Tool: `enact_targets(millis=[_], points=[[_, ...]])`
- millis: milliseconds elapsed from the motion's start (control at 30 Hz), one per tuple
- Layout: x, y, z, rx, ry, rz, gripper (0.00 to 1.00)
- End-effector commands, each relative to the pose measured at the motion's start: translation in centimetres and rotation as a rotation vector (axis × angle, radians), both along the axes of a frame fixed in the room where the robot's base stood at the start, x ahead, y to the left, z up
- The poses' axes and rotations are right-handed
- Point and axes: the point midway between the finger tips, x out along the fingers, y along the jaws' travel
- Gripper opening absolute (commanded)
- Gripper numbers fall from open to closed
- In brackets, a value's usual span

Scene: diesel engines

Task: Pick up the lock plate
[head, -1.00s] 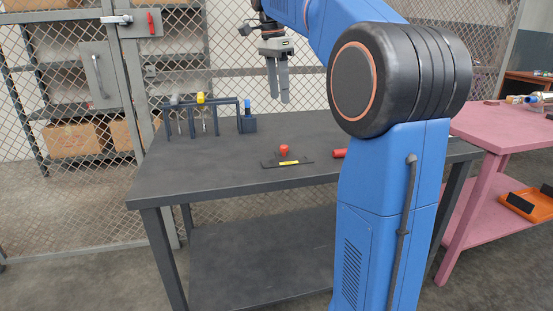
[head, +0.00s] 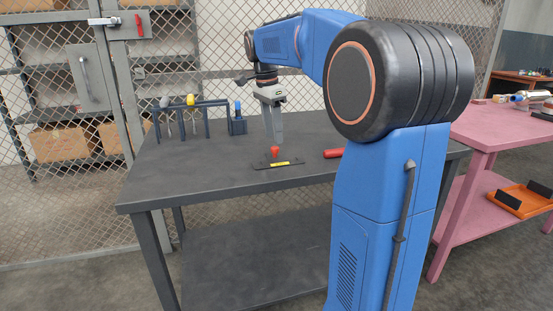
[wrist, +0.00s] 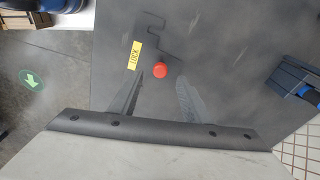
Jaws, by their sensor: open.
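The lock plate (head: 290,163) is a thin dark plate lying on the dark grey workbench, with a red knob (head: 275,150) standing on it and a yellow label. In the wrist view the red knob (wrist: 159,69) and the yellow label (wrist: 131,54) stand out, while the dark plate (wrist: 152,24) blends with the bench. My gripper (head: 274,142) is open and points down just above the knob. In the wrist view my gripper's fingers (wrist: 164,84) lie on either side of the knob, apart from it. I cannot tell the exact height gap.
A red handle-like object (head: 333,153) lies to the right, partly hidden by my arm. A tool rack (head: 190,104) and a small blue box (head: 237,124) stand at the back of the workbench (head: 200,175). A pink table (head: 480,128) is on the right. The bench's left front is clear.

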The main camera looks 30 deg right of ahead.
Motion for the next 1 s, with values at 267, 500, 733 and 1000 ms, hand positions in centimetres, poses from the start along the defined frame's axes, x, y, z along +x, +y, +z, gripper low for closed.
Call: enact_targets(millis=[267, 500, 733, 1000], points=[[0.0, 0.0, -3.5, 0.000, 0.002, 0.000, 0.43], [0.0, -0.2, -5.0, 0.000, 0.000, 0.000, 0.43], [0.0, -0.2, -5.0, 0.000, 0.000, 0.000, 0.31], [0.0, -0.2, -4.9, 0.000, 0.000, 0.000, 0.00]])
